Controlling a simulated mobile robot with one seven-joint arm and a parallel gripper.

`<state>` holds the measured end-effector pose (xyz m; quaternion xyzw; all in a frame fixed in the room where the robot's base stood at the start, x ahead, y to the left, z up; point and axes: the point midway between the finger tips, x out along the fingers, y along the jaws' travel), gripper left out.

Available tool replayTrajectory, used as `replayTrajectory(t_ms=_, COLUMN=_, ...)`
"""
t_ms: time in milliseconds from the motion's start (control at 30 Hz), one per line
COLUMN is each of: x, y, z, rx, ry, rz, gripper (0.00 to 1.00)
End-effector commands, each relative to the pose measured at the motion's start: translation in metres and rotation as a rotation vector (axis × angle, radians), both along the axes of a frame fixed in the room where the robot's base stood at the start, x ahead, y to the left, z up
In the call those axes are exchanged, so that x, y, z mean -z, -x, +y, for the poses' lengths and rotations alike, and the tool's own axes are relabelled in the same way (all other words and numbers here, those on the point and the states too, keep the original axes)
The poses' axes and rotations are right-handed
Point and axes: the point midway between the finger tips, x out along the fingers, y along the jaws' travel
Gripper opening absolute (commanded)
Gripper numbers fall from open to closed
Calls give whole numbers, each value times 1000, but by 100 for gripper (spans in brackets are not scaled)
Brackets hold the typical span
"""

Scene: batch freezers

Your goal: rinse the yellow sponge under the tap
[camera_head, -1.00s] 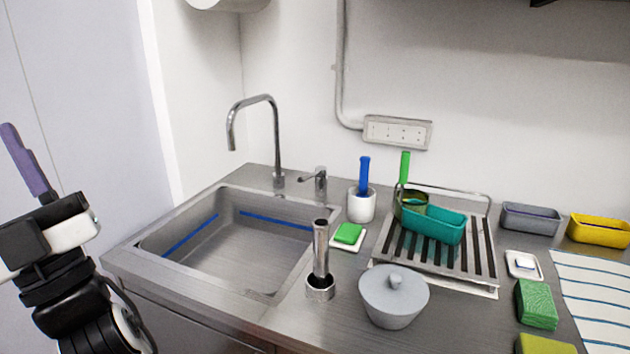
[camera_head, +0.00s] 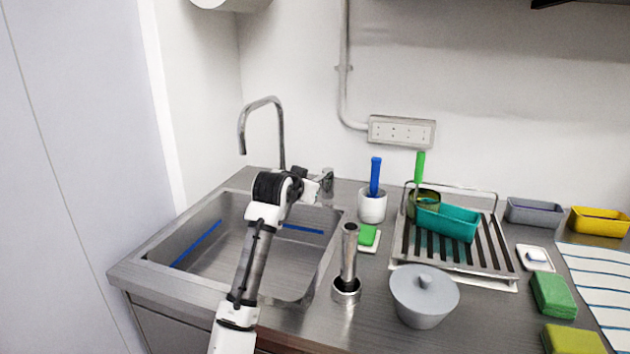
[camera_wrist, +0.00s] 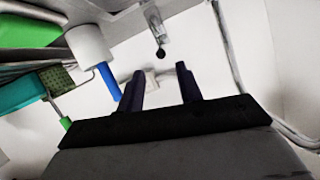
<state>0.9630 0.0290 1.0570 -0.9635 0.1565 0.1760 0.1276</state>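A yellow-green sponge (camera_head: 572,340) lies at the bottom right edge of the head view, partly cut off. The tall curved tap (camera_head: 281,135) stands behind the sink (camera_head: 195,262), with a small lever fitting (camera_head: 327,182) to its right. No water shows at the spout. My gripper (camera_head: 308,188) is over the back right of the sink, close to the lever fitting; its fingers are hard to make out there. In the wrist view my gripper (camera_wrist: 158,74) has its two dark fingers apart with nothing held between them. A metal piece with a dark round end (camera_wrist: 155,25) shows beyond the fingertips.
A grey lidded pot (camera_head: 424,298) and a metal cylinder (camera_head: 348,260) stand right of the sink. A white cup (camera_head: 372,206) holds a blue-handled tool. A drying rack (camera_head: 490,250) holds a teal tub (camera_head: 448,222). Green sponges (camera_head: 553,295) and a striped cloth (camera_head: 602,285) lie right.

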Motion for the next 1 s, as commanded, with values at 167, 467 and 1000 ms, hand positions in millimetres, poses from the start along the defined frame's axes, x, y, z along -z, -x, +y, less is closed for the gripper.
replayTrajectory(t_ms=167, x=11, y=-34, z=-10, rx=-1, ry=0, rz=3, gripper=36)
replayTrajectory(t_ms=467, x=29, y=-76, z=-22, rx=-1, ry=1, rz=-1, gripper=36)
replayTrajectory(t_ms=1000, x=38, y=-92, z=-26, rx=-2, ry=1, rz=-3, gripper=36)
